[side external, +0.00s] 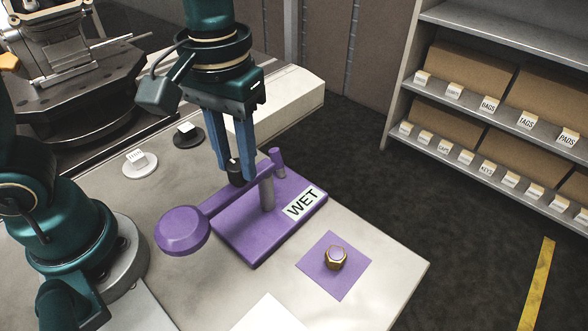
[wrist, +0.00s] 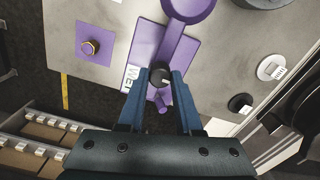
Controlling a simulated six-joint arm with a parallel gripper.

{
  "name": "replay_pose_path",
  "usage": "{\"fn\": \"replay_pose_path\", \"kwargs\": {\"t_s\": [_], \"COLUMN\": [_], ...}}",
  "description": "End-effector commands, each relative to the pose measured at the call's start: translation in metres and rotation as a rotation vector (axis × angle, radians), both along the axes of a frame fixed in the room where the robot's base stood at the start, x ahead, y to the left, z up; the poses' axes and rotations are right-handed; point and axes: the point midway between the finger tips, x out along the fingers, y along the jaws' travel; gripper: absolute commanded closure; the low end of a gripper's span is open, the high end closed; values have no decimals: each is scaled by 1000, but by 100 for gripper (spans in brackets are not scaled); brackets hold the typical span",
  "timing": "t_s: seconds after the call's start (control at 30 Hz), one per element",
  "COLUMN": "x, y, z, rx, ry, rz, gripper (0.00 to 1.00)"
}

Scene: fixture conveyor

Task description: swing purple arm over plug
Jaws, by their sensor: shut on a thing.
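The purple arm (side external: 226,196) is a bar with a wide round pad (side external: 182,230) at one end, carried on a post above a purple base (side external: 248,238) labelled WET. In the side view the pad hangs left of the base. A dark knob (wrist: 160,77) stands on the bar. My gripper (side external: 241,168) points down and its blue fingers are shut on the knob; it also shows in the wrist view (wrist: 157,84). The brass hex plug (side external: 336,258) sits on a purple square (side external: 318,276), right of the base and clear of the pad.
A white disc (side external: 140,164) and a black disc (side external: 188,136) stand on the grey table (side external: 392,268) behind the arm. A white sheet (side external: 268,315) lies at the front edge. Shelves (side external: 490,115) with boxes stand at the right, apart from the table.

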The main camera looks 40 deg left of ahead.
Motion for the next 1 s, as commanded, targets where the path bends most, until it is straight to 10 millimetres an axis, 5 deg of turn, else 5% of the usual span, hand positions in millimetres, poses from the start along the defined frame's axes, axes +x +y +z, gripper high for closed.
{"fn": "replay_pose_path", "kwargs": {"t_s": [1.0], "x": [0], "y": [-1], "z": [1], "rx": [-1], "ry": [-3], "rz": [26], "gripper": [100]}}
